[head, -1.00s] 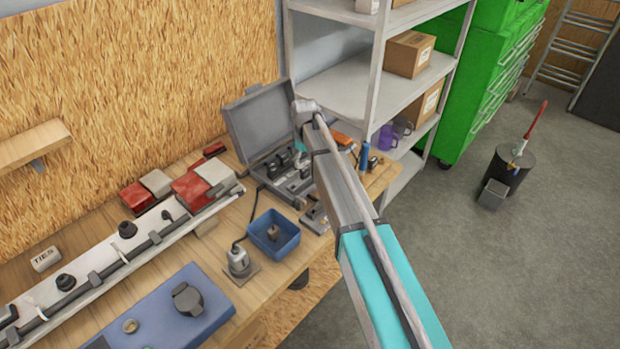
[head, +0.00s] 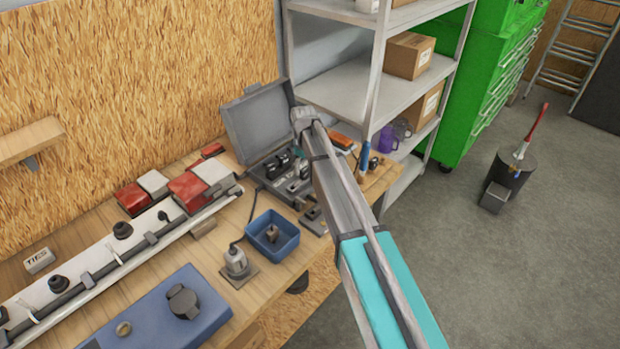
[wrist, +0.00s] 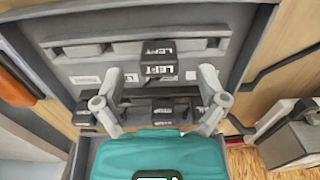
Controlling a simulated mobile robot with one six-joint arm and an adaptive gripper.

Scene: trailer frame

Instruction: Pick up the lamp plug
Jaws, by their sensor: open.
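My gripper (wrist: 161,88) is open in the wrist view, its two fingers spread over the inside of a grey case (wrist: 250,50). A black block with white "LEFT" lettering (wrist: 158,62) lies between and just beyond the fingertips, not gripped. Other black blocks lie nearer the palm, one at left (wrist: 82,113) and one in the middle (wrist: 163,111). I cannot tell for sure which is the lamp plug. In the head view the open case (head: 246,118) stands at the bench's far end; my arm hides part of it and most of the gripper.
A blue bin (head: 289,245) holding a small part and a grey plug-like piece on a plate (head: 237,264) stand before the case. A long light bar (head: 100,262), red and white boxes (head: 187,190) and a blue panel (head: 150,318) crowd the bench. Metal shelves (head: 345,95) stand behind.

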